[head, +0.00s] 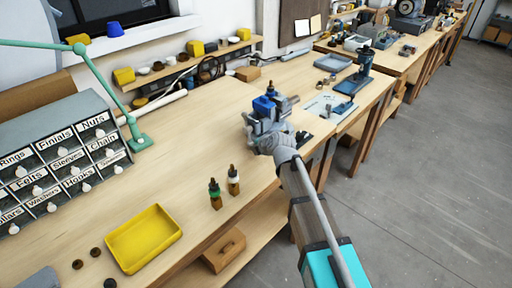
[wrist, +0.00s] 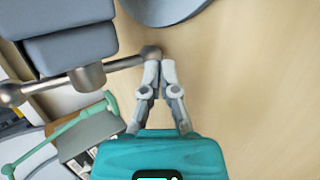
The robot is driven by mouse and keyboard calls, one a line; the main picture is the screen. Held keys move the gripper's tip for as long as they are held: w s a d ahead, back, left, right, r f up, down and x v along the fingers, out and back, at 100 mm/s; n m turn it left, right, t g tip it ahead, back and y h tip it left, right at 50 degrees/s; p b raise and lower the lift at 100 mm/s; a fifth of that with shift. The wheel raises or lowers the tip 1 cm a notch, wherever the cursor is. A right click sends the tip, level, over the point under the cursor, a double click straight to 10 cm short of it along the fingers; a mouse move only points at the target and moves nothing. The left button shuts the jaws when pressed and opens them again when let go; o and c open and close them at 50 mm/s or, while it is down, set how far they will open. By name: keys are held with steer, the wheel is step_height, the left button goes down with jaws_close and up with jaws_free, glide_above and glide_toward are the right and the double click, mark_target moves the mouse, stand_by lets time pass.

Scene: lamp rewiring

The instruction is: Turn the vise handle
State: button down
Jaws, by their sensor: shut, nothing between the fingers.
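The blue-grey vise (head: 264,112) stands on the wooden bench near its right edge in the head view. In the wrist view its body (wrist: 75,45) fills the upper left. The vise handle (wrist: 122,64) is a metal bar through a boss, with a ball at its right end (wrist: 150,51). My gripper (wrist: 160,66) is shut and empty, with its fingertips right beside that ball end. I cannot tell whether they touch it. In the head view my arm and gripper (head: 272,142) cover the near side of the vise, and the handle is hidden there.
Two small dropper bottles (head: 224,190) stand on the bench left of my arm. A yellow tray (head: 144,239) lies at the front, and a labelled drawer cabinet (head: 60,165) stands at left. The bench top between cabinet and vise is mostly clear.

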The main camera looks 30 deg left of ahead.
mark_target(250, 128)
steer(key=shift+a+f, duration=0.3)
steer(key=shift+a, duration=0.05)
stand_by(0.6)
steer(key=s+d+r+p, duration=0.1)
steer(key=d, duration=0.3)
steer(key=s+d+r+p, duration=0.1)
steer(key=s+d, duration=0.1)
steer(key=d, duration=0.2)
steer(key=s+d+r+p, duration=0.1)
steer(key=d, duration=0.3)
steer(key=shift+s+d+r, duration=0.3)
steer(key=shift+d, duration=0.05)
